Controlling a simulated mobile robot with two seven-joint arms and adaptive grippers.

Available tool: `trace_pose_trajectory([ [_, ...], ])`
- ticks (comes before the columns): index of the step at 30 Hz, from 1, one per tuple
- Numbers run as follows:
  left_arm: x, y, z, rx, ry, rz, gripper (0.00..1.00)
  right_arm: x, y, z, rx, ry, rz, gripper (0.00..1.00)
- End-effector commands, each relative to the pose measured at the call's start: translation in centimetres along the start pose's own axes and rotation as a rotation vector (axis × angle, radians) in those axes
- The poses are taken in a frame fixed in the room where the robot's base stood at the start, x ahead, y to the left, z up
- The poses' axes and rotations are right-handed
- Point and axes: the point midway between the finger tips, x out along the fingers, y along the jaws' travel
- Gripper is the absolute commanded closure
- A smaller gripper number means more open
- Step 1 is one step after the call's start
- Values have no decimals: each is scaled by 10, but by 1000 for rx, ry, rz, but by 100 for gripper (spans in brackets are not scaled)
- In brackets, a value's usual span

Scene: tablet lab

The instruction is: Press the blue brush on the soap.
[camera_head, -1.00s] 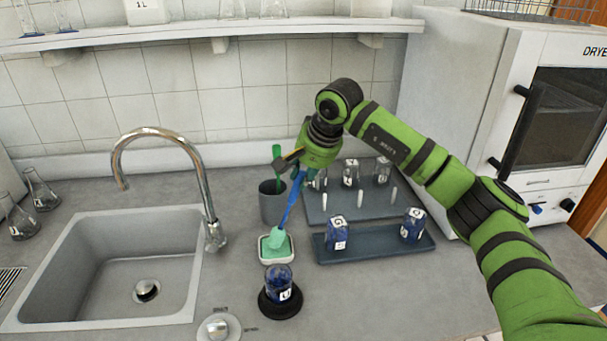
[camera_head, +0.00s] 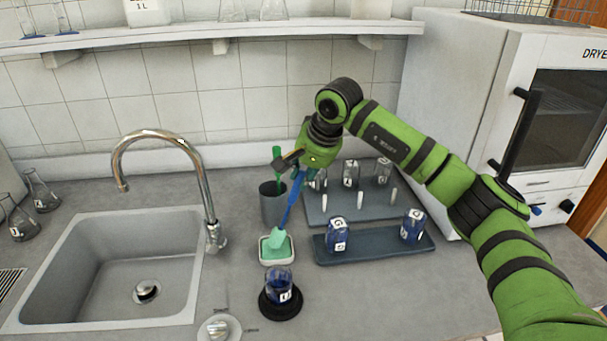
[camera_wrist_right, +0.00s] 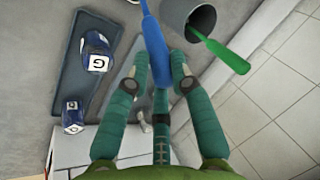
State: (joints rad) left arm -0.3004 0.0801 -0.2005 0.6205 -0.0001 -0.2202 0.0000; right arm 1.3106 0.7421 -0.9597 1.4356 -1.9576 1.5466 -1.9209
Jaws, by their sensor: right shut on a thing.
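The blue brush (camera_head: 290,208) has a blue handle and a light green head. Its head (camera_head: 277,237) is down at the green soap (camera_head: 266,250), which lies in a small white dish (camera_head: 277,262). Head and soap look to be touching, though the exact contact is hard to tell. My right gripper (camera_head: 299,172) is shut on the upper part of the handle, and the brush leans with its top to the right. In the right wrist view the blue handle (camera_wrist_right: 153,40) runs up between my fingers (camera_wrist_right: 158,85), and the brush head is out of frame. My left gripper is not in view.
A grey cup (camera_head: 272,207) with a green-handled brush (camera_head: 277,160) stands just behind the dish. A blue-filled flask (camera_head: 279,287) on a black ring stands in front. A tray (camera_head: 385,249) with blue bottles is right, the sink (camera_head: 75,312) left.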

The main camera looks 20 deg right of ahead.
Motion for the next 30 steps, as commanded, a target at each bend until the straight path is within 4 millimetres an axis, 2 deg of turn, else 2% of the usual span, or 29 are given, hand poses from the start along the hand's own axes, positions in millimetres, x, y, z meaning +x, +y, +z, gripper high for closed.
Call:
trace_pose_trajectory([
  [3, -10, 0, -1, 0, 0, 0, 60, -14, -6, -4, 0, 3, -3, 100],
  [19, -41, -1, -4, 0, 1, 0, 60, -53, -21, -15, 1, 3, -6, 100],
  [30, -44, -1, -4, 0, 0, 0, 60, -57, -22, -16, 1, 3, -5, 100],
])
